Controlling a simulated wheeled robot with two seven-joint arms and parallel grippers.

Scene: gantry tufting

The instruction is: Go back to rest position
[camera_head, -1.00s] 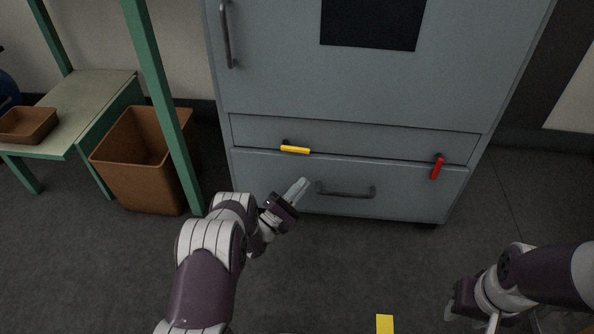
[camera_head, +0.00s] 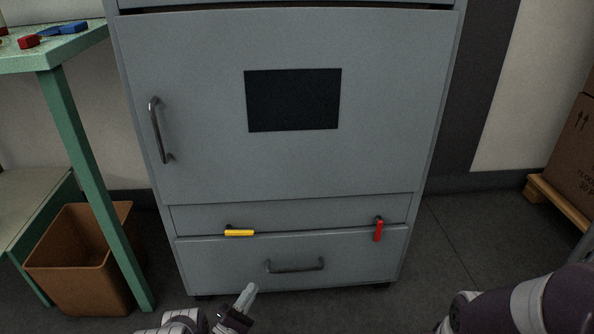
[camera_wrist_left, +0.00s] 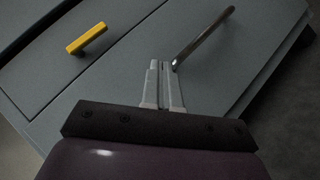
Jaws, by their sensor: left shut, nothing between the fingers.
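My left gripper (camera_head: 247,297) is at the bottom of the head view, in front of the grey cabinet's lowest drawer. In the left wrist view its two fingers (camera_wrist_left: 162,82) are together, with nothing between them. The drawer's bar handle (camera_head: 295,266) is just right of and above the fingertips in the head view. In the wrist view the handle (camera_wrist_left: 203,40) is right of the fingers, and I see no grip on it. My right arm shows at the bottom right of the head view; its fingers are out of frame.
The grey cabinet (camera_head: 210,110) fills the middle, with a yellow latch (camera_head: 239,233) and a red latch (camera_head: 378,230) above the drawer. A brown bin (camera_head: 80,275) and green table (camera_head: 60,48) are left. A cardboard box (camera_head: 570,150) on a pallet is right.

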